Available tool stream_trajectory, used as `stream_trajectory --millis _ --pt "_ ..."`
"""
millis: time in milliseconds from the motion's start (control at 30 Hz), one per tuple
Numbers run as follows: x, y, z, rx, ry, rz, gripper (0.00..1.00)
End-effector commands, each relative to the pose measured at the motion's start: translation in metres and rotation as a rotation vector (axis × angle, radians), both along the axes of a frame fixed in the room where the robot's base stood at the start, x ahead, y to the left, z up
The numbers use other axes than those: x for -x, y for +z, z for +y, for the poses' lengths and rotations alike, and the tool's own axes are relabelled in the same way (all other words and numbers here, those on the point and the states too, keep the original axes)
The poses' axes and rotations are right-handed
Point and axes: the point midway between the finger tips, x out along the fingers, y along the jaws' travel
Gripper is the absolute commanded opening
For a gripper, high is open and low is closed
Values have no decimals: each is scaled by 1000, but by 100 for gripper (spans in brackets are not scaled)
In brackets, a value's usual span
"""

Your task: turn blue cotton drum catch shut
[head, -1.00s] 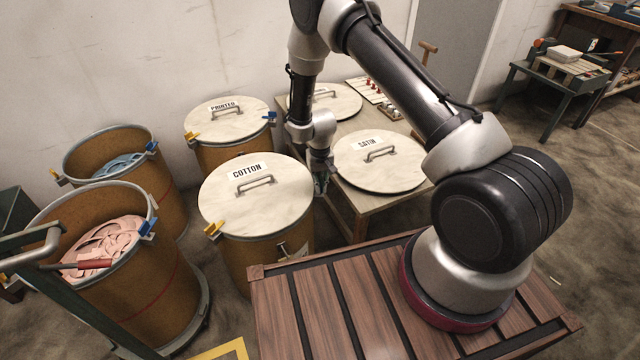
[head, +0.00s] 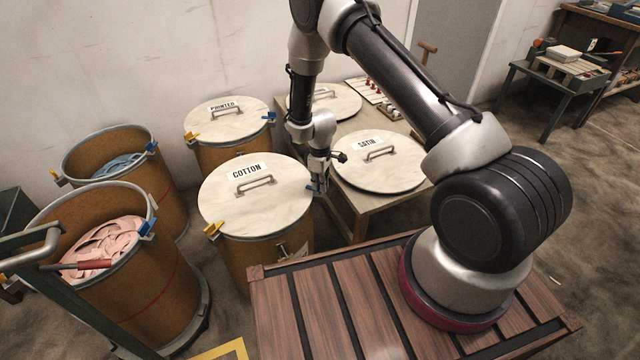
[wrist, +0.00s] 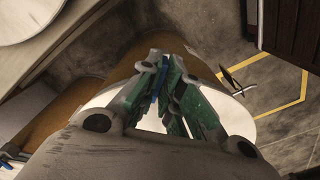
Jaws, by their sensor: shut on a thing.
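The cotton drum (head: 265,255) is brown, with a round pale lid (head: 240,208) marked COTTON lying on it. A yellow catch (head: 213,230) shows at the left of its rim. My gripper (head: 319,186) is at the right side of the rim, pointing down. In the wrist view my gripper (wrist: 163,105) has its green-sided fingers closed around the blue catch (wrist: 155,84), of which only a thin blue strip shows between them. The fingers hide the rest of the catch, so I cannot tell its angle. In the head view the gripper covers it.
A table (head: 362,208) with the SATIN lid (head: 378,172) stands close to the right of my gripper. The PRINTED drum (head: 226,155) is behind. Two open drums are at left, one holding pink scraps (head: 105,243). My slatted deck (head: 330,310) is in front.

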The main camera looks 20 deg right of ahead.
Motion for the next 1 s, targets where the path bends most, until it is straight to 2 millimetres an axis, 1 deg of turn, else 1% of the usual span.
stream_trajectory --millis 200,400,633,1000 --pt "0 0 0 0 160 0 0" --pt "-1 0 0 0 265 0 0" --pt "-1 0 -1 0 327 0 0" --pt "-1 0 -1 0 342 0 0"
